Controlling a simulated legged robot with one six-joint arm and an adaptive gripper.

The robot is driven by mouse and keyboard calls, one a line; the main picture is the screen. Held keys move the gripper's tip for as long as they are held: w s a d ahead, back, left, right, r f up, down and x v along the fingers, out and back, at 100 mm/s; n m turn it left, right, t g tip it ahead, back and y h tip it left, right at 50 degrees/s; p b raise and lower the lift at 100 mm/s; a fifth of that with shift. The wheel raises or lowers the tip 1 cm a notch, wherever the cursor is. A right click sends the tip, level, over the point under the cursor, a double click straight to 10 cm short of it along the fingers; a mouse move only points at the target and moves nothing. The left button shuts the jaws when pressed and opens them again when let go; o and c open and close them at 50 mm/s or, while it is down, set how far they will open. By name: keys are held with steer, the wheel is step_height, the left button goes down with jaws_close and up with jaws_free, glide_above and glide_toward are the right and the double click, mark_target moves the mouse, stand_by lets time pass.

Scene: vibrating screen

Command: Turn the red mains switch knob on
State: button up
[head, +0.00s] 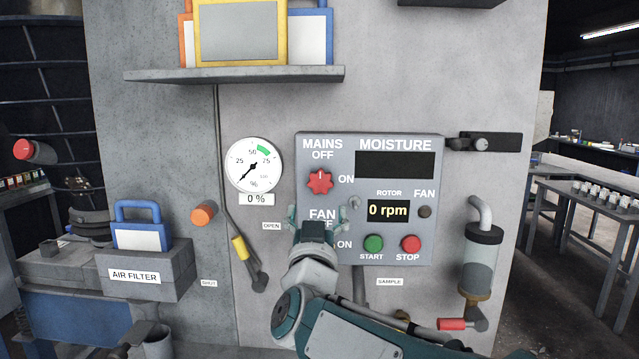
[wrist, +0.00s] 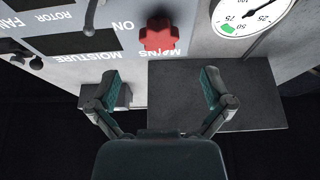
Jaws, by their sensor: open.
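The red mains switch knob (head: 320,181) is star-shaped and sits at the upper left of the grey control panel (head: 436,232). Its white mark points up, towards OFF; ON is printed to its right. In the wrist view the red knob (wrist: 160,35) is at the top middle, and the panel lettering is upside down. My gripper (head: 322,219) is below the knob in the head view, in front of the FAN label, and hides part of the fan switch. In the wrist view my gripper (wrist: 162,88) has its fingers wide apart with nothing between them. The knob is beyond the fingertips, apart from them.
A round gauge (head: 253,165) is left of the panel. A shelf (head: 235,75) with framed cards juts out above. Green START (head: 373,243) and red STOP (head: 410,243) buttons are right of my gripper. The display reads 0 rpm.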

mark_target(320, 187)
steer(key=x, duration=0.8)
steer(key=shift+c, duration=0.3)
steer(key=c, duration=1)
